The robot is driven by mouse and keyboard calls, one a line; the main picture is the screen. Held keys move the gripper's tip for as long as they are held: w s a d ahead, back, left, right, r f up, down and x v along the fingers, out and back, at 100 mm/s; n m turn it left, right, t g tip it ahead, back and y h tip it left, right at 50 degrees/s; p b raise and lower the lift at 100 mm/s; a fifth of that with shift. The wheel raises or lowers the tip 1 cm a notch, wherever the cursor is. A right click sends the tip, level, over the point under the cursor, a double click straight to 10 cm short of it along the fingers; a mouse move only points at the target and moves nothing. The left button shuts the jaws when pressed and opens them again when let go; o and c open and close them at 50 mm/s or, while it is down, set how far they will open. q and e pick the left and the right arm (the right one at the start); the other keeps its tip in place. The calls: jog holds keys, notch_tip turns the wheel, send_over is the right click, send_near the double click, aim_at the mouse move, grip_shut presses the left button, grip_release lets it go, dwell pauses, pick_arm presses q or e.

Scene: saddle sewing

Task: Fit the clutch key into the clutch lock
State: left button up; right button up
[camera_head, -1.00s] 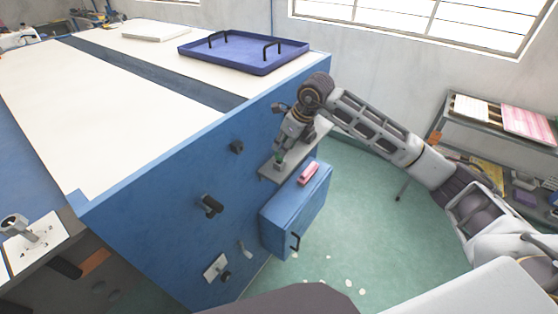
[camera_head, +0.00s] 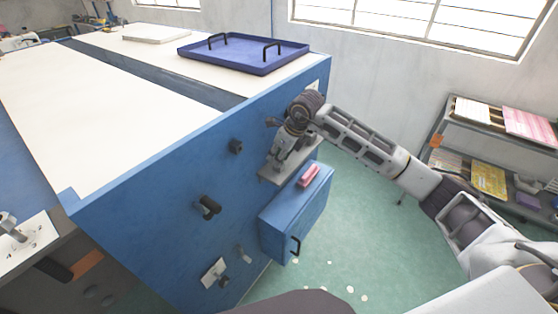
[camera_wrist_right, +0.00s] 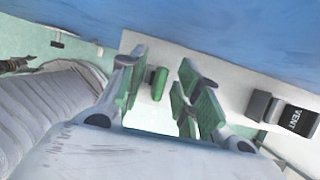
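My right gripper (camera_head: 280,160) is low over a small grey shelf (camera_head: 304,158) on the blue cabinet's side. In the right wrist view its fingers (camera_wrist_right: 160,95), with green pads, stand apart. A small green upright piece (camera_wrist_right: 158,83), perhaps the clutch key, stands between them, closer to the left finger. A gap shows between it and the right finger; contact with the left one is unclear. In the head view the gripper hides this piece. I cannot tell which fitting is the clutch lock; a pale plate with a dark knob (camera_head: 214,272) sits low on the cabinet side.
The blue cabinet side (camera_head: 150,215) carries black knobs (camera_head: 207,207). A blue box (camera_head: 290,225) with a pink item (camera_head: 308,175) juts out below the shelf. In the wrist view, a black block marked VENT (camera_wrist_right: 297,120) is at right. Green floor is open at right.

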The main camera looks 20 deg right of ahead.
grip_shut()
jog(key=shift+r+p, duration=0.65)
jog(key=shift+r, duration=1.3)
dwell(0.8)
jog(key=shift+r+p, duration=0.75)
jog(key=shift+r, duration=1.15)
jog(key=shift+a+f, duration=0.1)
